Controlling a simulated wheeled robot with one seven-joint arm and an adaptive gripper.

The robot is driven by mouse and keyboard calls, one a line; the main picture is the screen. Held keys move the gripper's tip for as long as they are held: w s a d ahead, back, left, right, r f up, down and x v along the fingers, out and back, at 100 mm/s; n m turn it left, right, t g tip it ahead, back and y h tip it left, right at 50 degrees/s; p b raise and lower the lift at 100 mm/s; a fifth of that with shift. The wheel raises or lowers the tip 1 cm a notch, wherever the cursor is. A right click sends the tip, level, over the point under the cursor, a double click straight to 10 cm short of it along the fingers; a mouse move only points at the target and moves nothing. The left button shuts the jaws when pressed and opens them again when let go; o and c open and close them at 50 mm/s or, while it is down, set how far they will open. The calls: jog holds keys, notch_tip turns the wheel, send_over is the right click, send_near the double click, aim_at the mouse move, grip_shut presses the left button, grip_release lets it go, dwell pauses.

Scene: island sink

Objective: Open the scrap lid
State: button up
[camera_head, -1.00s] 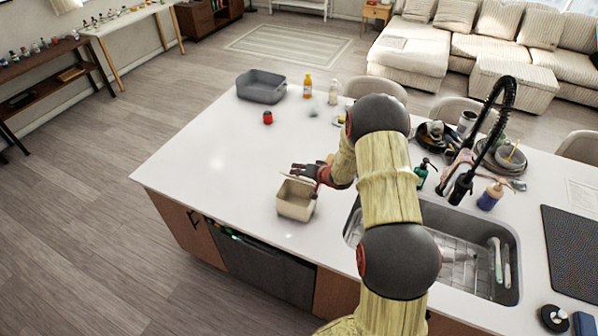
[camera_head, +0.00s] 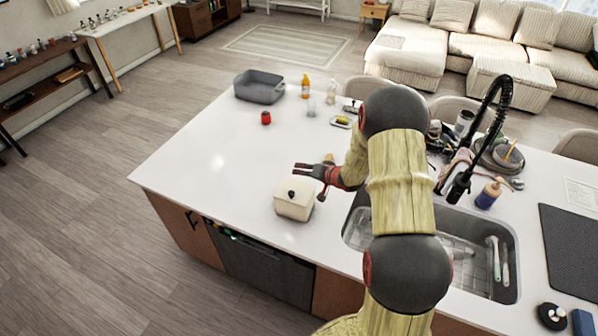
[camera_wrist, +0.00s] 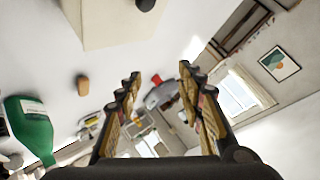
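The cream scrap bin (camera_head: 294,206) stands on the white island counter, left of the sink. Its lid (camera_head: 297,189) lies flat on top, with a round black knob (camera_head: 291,193) showing. My gripper (camera_head: 300,168) is just behind the bin, apart from the knob. In the wrist view the bin (camera_wrist: 105,28) is at the top, with the knob (camera_wrist: 146,4) at the edge of the picture. There my gripper (camera_wrist: 160,76) has its fingers spread, with nothing between them.
The sink (camera_head: 460,250) with its black faucet lies right of my arm. A small red item (camera_head: 266,118), a grey tub (camera_head: 261,88) and bottles stand at the back. A green bottle (camera_wrist: 30,130) shows in the wrist view. Counter left of the bin is clear.

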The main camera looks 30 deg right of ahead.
jog(key=a+v, duration=0.1)
jog(key=v, duration=0.5)
jog(key=shift+d, duration=0.5)
jog(key=shift+s+r, duration=0.1)
jog(key=shift+s, duration=0.05)
